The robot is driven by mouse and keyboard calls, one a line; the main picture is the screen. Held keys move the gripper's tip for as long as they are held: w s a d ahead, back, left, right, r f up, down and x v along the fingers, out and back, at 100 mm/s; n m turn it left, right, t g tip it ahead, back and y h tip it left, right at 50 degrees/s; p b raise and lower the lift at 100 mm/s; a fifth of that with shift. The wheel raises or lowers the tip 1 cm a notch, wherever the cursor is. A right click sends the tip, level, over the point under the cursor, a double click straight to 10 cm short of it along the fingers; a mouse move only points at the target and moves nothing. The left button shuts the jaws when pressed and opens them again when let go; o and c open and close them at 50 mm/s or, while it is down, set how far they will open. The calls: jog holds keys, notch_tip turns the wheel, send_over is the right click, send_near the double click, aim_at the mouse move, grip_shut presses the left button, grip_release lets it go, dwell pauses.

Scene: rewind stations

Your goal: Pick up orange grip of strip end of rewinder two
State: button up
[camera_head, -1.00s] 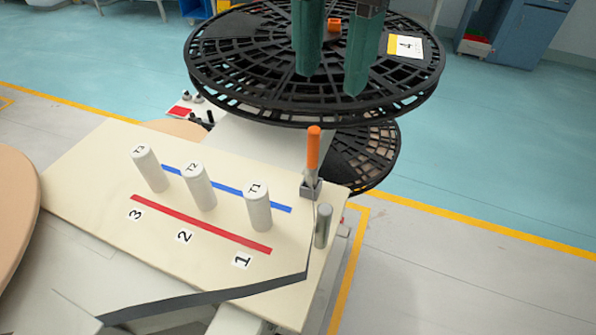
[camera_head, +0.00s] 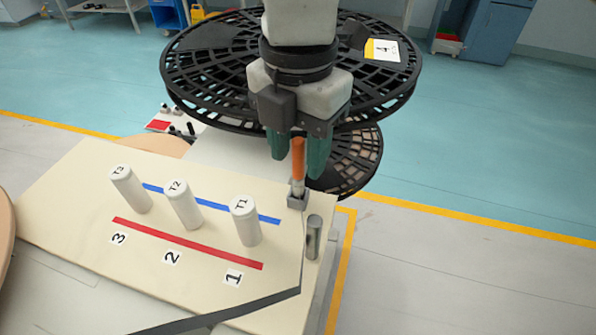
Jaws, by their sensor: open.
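The orange grip (camera_head: 298,158) stands upright at the right end of the cream board, its lower end in a small grey holder (camera_head: 298,201). My gripper (camera_head: 298,165) points down over it with its two green fingers apart, one to the left and one to the right of the grip in the picture. I cannot tell whether the grip lies fully between the fingers in depth. A dark strip (camera_head: 220,314) runs along the board's front edge to near the holder.
White posts T1 (camera_head: 246,222), T2 (camera_head: 184,206) and T3 (camera_head: 131,190) stand on the cream board (camera_head: 75,210). A short metal pin (camera_head: 313,238) stands just in front of the holder. A large black reel (camera_head: 200,75) is behind my gripper. Floor at the right is clear.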

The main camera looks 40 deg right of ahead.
jog(key=shift+f, duration=0.7)
jog(key=shift+c, duration=0.4)
grip_shut()
